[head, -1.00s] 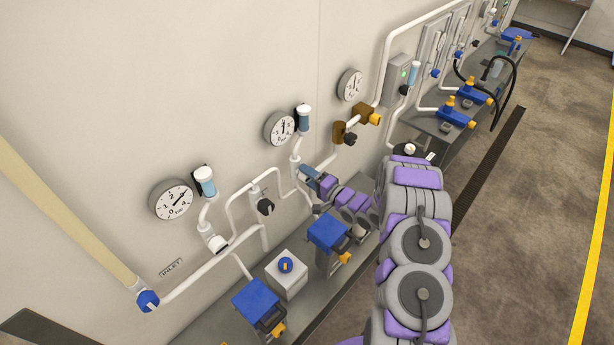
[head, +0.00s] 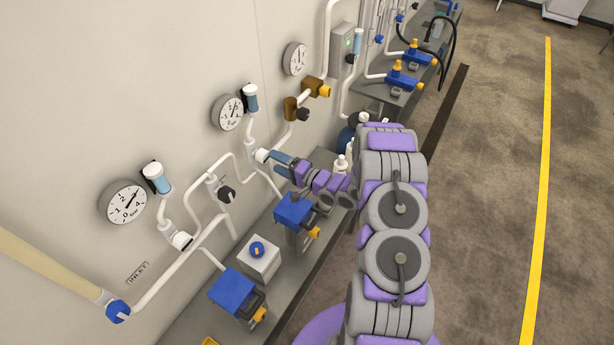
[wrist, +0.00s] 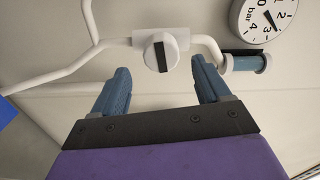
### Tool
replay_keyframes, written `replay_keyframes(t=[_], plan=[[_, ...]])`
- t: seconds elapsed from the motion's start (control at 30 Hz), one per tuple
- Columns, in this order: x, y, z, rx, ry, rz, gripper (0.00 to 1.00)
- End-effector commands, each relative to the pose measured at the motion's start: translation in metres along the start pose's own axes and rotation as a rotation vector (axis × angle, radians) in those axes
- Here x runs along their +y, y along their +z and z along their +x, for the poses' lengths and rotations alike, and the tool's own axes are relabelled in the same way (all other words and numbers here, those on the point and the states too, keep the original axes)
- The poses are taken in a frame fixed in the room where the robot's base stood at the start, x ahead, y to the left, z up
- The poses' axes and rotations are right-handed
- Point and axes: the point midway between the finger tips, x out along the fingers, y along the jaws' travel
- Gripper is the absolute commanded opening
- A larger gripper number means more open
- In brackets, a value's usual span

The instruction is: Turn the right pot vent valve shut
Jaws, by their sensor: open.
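The right pot vent valve, a round white knob with a dark bar across its face (wrist: 172,50), sits on a white wall pipe. In the wrist view the bar stands nearly upright, across the pipe's run. In the head view my gripper (head: 279,162) points at the valve from the right.
A similar white valve (head: 181,241) is lower left. A clear blue pot (head: 250,98) and gauge (head: 228,112) are above the right valve. A dark knob (head: 227,193) lies between the valves. Blue-topped units (head: 293,208) stand on the bench below my arm. Floor to the right is open.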

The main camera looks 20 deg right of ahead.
Motion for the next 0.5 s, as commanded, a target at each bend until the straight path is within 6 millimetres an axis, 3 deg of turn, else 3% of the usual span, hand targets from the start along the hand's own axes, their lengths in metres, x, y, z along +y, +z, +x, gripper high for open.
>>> replay_keyframes(t=[0.3, 0.5], plan=[[0.001, -0.004, -0.062, 0.006, -0.002, 0.0, 0.76], [0.001, -0.003, -0.093, 0.004, 0.0, -0.003, 0.76]])
